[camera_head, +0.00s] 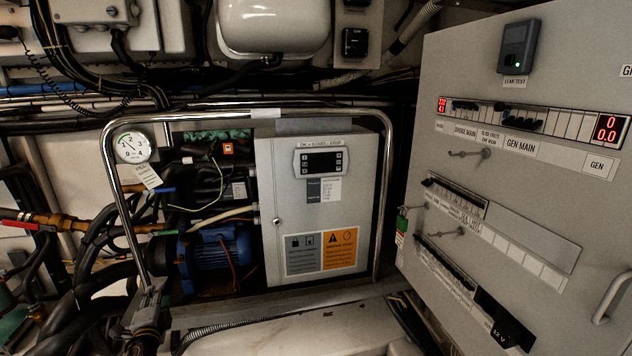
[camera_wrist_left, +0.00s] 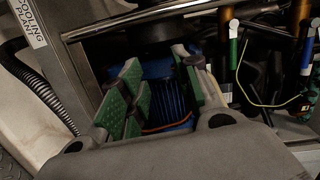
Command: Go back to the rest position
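My left gripper (camera_head: 152,287) is low at the left in the head view, by the lower end of the metal tube frame's left post. In the left wrist view its green-padded fingers (camera_wrist_left: 163,78) stand apart with nothing held between them. The blue motor (camera_wrist_left: 166,95) shows behind the gap between the fingers. I cannot tell from the head view whether the gripper touches the frame. My right gripper is in neither view.
The chrome tube frame (camera_head: 255,113) surrounds the grey control box (camera_head: 290,215) and blue motor (camera_head: 213,262). A gauge (camera_head: 132,146) hangs at its upper left. Pipes and hoses crowd the left. A large switch panel (camera_head: 530,190) stands at right.

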